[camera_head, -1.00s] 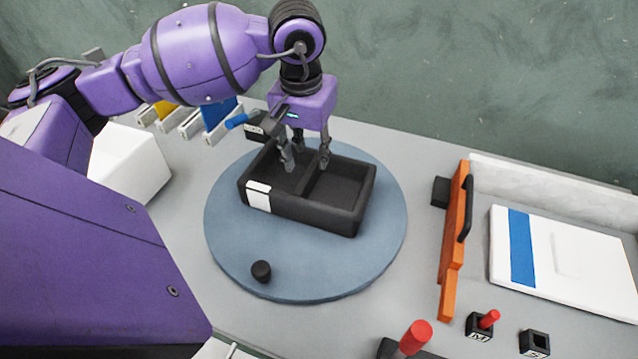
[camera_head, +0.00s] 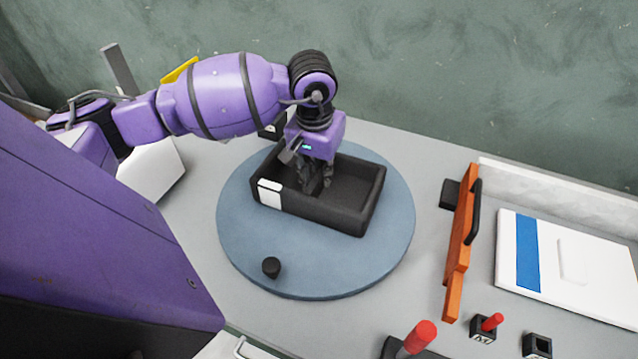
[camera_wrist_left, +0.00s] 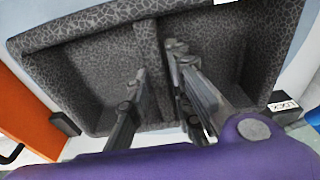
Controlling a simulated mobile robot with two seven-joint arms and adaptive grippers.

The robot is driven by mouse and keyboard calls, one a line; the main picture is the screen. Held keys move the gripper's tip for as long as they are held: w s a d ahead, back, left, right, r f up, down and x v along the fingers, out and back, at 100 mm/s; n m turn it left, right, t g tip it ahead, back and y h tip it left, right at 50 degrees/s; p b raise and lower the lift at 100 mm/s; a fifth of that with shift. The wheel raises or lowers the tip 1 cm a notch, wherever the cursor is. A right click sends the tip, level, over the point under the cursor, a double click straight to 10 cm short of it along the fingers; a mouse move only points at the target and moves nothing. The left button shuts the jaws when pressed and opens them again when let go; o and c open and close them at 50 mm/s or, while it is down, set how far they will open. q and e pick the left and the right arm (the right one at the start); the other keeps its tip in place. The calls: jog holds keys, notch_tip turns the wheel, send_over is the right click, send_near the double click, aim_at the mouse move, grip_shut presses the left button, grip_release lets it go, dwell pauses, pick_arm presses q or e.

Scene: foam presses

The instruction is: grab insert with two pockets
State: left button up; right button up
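The black insert with two pockets (camera_head: 337,221) sits on the round blue turntable (camera_head: 250,265), with a white label on its near left side. In the left wrist view its grey speckled pockets and dividing wall (camera_wrist_left: 149,30) fill most of the picture. My left gripper (camera_head: 316,184) reaches down into the insert from above. In the wrist view its two fingers (camera_wrist_left: 155,62) stand on either side of the dividing wall, close against it, so it appears shut on the wall. The contact at the fingertips is partly hidden. My right gripper is not in view.
A small black knob (camera_head: 271,267) stands at the turntable's front. To the right are an orange bar with a black handle (camera_head: 459,245) and a white panel with a blue stripe (camera_head: 570,262). Red-topped controls (camera_head: 420,336) stand at the front. A white box (camera_head: 152,172) is at left.

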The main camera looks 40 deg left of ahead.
pick_arm(q)
grip_shut()
